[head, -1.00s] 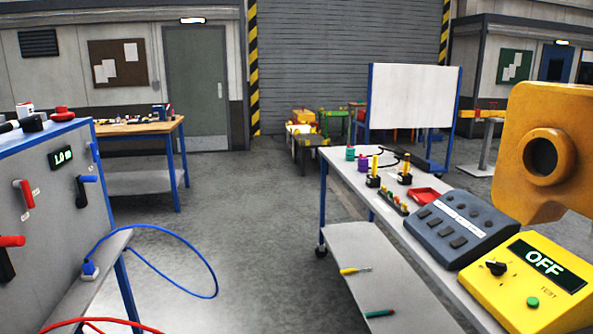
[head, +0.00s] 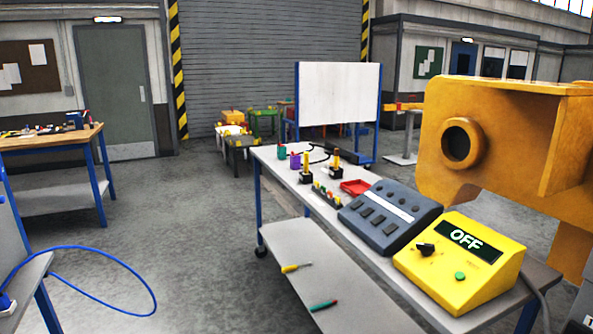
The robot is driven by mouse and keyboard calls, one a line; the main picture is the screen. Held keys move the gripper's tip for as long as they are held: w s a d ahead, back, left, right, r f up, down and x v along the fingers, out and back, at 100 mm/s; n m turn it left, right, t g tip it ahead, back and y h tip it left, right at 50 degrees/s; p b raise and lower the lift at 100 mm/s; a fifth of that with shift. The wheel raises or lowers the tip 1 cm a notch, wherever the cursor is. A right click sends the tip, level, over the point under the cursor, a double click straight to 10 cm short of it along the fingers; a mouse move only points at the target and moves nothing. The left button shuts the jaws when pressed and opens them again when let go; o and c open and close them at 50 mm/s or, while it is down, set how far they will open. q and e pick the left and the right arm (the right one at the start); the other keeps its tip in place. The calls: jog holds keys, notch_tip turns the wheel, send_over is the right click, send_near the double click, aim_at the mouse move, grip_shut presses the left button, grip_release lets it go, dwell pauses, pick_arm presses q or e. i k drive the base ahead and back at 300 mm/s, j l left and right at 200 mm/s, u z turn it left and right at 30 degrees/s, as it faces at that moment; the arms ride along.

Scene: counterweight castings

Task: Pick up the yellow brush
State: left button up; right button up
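A small yellow-handled tool (head: 291,268) lies on the lower shelf (head: 345,290) of the table at the centre right; it is too small to tell whether it is a brush. No other yellow brush can be made out. Neither of my grippers is in view.
The table top (head: 262,152) carries a yellow test box (head: 460,262) reading OFF, a grey control panel (head: 390,216) and a red tray (head: 355,187). A large orange casting (head: 500,130) stands at right. A blue cable (head: 130,272) loops at left. Floor between the tables is clear.

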aim_at(306, 153)
jog(key=u, duration=1.05)
jog(key=i, duration=2.85)
jog(key=i+j, duration=0.1)
jog(key=i, duration=2.7)
jog(key=l+z, duration=0.05)
